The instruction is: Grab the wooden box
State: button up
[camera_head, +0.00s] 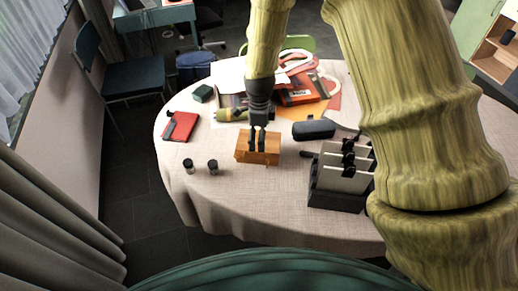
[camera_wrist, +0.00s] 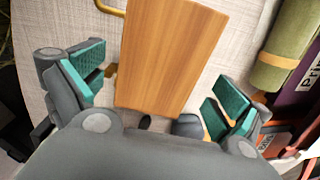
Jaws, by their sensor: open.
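The wooden box (camera_head: 258,147) is orange-brown and sits on the cloth-covered round table (camera_head: 222,200). In the wrist view the box (camera_wrist: 170,50) fills the upper middle, with its wood-grain top and a brass-coloured handle on its left side. My gripper (camera_head: 257,140) is above the box in the head view, pointing down. In the wrist view my gripper (camera_wrist: 156,92) is open, with one green-padded finger on each side of the box. The gap between pads and box looks clear on both sides. The near end of the box is partly hidden by the gripper's body.
A black rack with light panels (camera_head: 340,180) stands right of the box. A dark case (camera_head: 313,129) lies behind right. A green roll (camera_head: 231,115) and papers lie behind. The front-left tabletop is clear.

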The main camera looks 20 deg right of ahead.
jog(key=shift+f+p, duration=0.4)
jog(key=shift+f, duration=1.45)
jog(key=c, duration=1.3)
jog(key=shift+w, duration=0.1)
jog(key=shift+c, duration=0.9)
jog(key=shift+r, duration=0.15)
